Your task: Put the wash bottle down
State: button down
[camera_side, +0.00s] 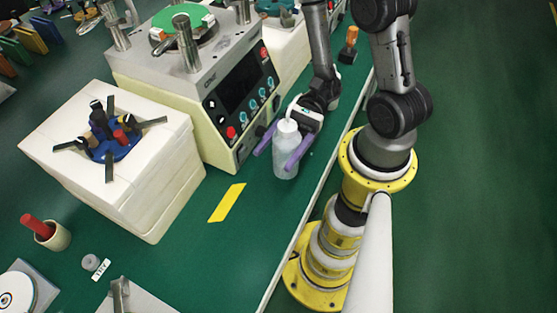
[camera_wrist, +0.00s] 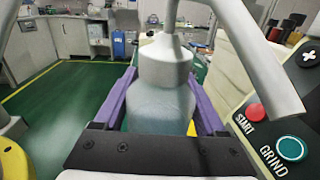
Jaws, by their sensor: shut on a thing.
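The wash bottle (camera_side: 285,158) is translucent white with a spout at its top. It is upright at the green bench top, in front of the machine's control panel. I cannot tell whether its base touches the bench. My gripper (camera_side: 279,150), with purple fingers, is shut on the bottle from both sides. In the wrist view the bottle (camera_wrist: 160,90) fills the middle between the purple fingers, and its white spout tube crosses the top. The bottle's lower part is hidden there by the gripper body.
The lapping machine (camera_side: 215,85) with its buttons stands close behind and left of the bottle. A cream box (camera_side: 125,190) with a blue tool holder is further left. A yellow strip (camera_side: 227,203) marks the bench (camera_side: 225,260). Bench space in front of the bottle is clear. The bench edge (camera_side: 312,200) is close on the right.

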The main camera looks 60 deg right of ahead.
aim_at(279, 166)
notch_tip(279, 166, up, 4)
jog(key=shift+f, duration=0.1)
jog(key=shift+w+f+m+t, duration=0.1)
jog(key=shift+f+m+t, duration=0.3)
jog(key=shift+f+t, duration=0.35)
jog(key=shift+f, duration=3.8)
jog(key=shift+f, duration=0.1)
grip_release()
